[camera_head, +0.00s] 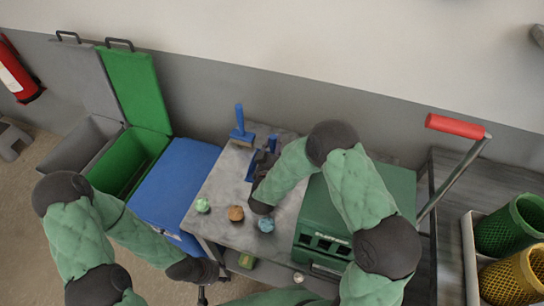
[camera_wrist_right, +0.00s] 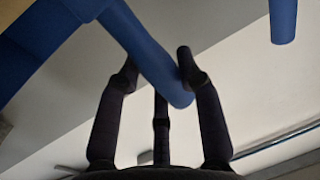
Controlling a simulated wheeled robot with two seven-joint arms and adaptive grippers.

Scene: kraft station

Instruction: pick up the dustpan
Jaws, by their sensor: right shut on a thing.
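The blue dustpan (camera_head: 251,169) is at the back of the grey worktop in the head view, partly hidden by my right gripper and arm. My right gripper (camera_head: 268,158) is at it. In the right wrist view the fingers of this gripper (camera_wrist_right: 158,72) are shut on the dustpan's round blue handle (camera_wrist_right: 150,48), which runs slantwise between them. My left gripper (camera_head: 204,294) is low in the head view, in front of the worktop and apart from the dustpan. Its fingers are too small to read.
A blue-handled brush (camera_head: 240,122) stands left of the dustpan. Crumpled balls, green (camera_head: 203,204), brown (camera_head: 236,213) and blue (camera_head: 266,225), lie on the worktop (camera_head: 215,228). A green machine (camera_head: 325,215) stands right, bins with a blue lid (camera_head: 178,180) left.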

